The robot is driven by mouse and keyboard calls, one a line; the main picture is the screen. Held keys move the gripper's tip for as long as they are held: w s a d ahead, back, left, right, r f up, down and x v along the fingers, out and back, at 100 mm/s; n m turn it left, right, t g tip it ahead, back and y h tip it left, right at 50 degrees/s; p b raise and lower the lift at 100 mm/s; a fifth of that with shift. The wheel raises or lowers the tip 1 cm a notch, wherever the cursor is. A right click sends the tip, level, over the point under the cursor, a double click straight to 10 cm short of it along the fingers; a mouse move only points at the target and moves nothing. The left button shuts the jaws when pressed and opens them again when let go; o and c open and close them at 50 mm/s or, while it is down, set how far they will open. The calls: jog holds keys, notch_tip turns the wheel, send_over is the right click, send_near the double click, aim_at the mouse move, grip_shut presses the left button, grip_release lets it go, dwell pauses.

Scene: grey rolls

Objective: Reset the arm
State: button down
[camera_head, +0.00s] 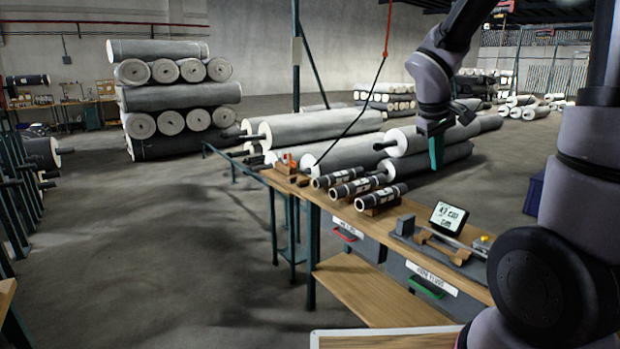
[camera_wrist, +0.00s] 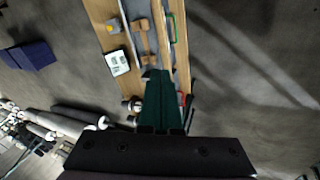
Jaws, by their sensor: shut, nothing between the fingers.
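My gripper (camera_head: 436,150) hangs from my arm in the head view, above and behind the workbench and in front of the large grey rolls. Its green fingers point down, are together and hold nothing. In the wrist view the shut green fingers (camera_wrist: 160,90) reach over the bench from the bottom middle. My arm is raised and bent at the right of the head view.
The wooden workbench (camera_head: 372,226) bears several small rolls (camera_head: 352,186) and a display (camera_head: 448,218). Large grey rolls (camera_head: 310,127) lie on racks behind it, with stacked rolls (camera_head: 178,98) at the left. A blue bin (camera_head: 534,192) stands behind the bench.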

jog(key=s+a+r+m+t+y, duration=0.2)
jog(key=s+r+m, duration=0.2)
jog(key=s+r, duration=0.2)
jog(key=s+a+r+m+t+y, duration=0.2)
jog(key=s+r, duration=0.4)
jog(key=s, duration=0.3)
jog(key=shift+s+a+r+m+y, duration=0.35)
jog(key=shift+a+m+y, duration=0.35)
jog(key=shift+m, duration=0.4)
